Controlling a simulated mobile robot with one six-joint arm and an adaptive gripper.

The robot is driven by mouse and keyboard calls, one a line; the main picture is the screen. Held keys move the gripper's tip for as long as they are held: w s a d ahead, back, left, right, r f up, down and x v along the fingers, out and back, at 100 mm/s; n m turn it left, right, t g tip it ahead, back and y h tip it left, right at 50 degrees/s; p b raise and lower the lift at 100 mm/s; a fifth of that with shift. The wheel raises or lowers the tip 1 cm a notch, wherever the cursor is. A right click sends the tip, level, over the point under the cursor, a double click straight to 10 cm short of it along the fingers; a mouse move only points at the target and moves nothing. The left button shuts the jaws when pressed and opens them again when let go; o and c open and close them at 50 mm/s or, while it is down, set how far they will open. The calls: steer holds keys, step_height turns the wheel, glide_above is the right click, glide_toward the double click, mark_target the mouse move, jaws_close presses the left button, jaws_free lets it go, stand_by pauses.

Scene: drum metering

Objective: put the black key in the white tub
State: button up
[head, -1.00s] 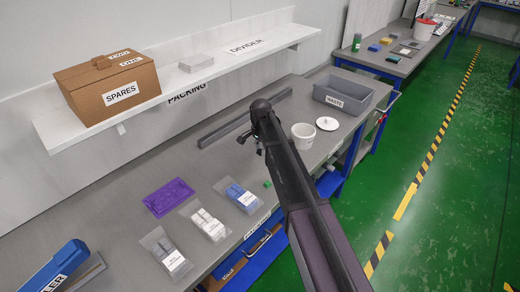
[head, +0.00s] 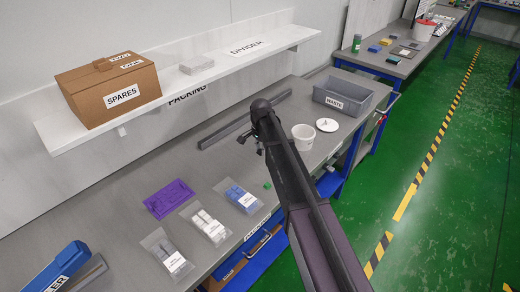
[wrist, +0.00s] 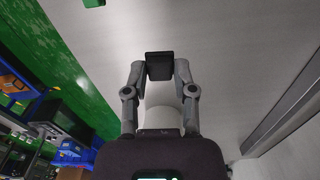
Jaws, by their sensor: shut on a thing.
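My gripper (wrist: 160,68) is shut on the black key (wrist: 160,66), which shows as a dark square block between the fingertips in the wrist view. In the head view my gripper (head: 250,142) is small and partly hidden by my arm, and I cannot make out the key there. The white tub (head: 303,137) stands upright on the grey bench, just right of my gripper and arm. A pale round shape behind the gripper in the wrist view seems to be the tub, mostly hidden.
A white lid (head: 327,125) lies right of the tub, before the grey waste bin (head: 343,94). A small green block (head: 267,184) lies near the bench's front edge. A purple tray (head: 169,199) and several labelled bags are at left. A shelf (head: 222,66) overhangs the back.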

steer(key=shift+w+d+r+p, duration=0.35)
steer(key=shift+w+d+r, duration=0.05)
steer(key=shift+w+d, duration=0.1)
steer(key=w+d+r+p, duration=0.1)
steer(key=w+d, duration=0.2)
steer(key=w+d+r+p, duration=0.2)
steer(key=w+d, duration=0.1)
steer(key=w+d+r+p, duration=0.1)
steer(key=w+d, duration=0.1)
steer(key=w, duration=0.1)
steer(key=shift+d+r, duration=0.15)
steer(key=shift+d, duration=0.25)
steer(key=b, duration=0.3)
glide_toward(305, 133)
steer(key=shift+s+a+r, duration=0.1)
steer(key=shift+s+r, duration=0.05)
steer(key=shift+s, duration=0.55)
steer(key=shift+s+a+r, duration=0.1)
steer(key=shift+s, duration=0.6)
steer(key=shift+f, duration=0.15)
steer(key=shift+f+b, duration=3.05)
steer(key=shift+b, duration=0.05)
steer(key=shift+f+b, duration=1)
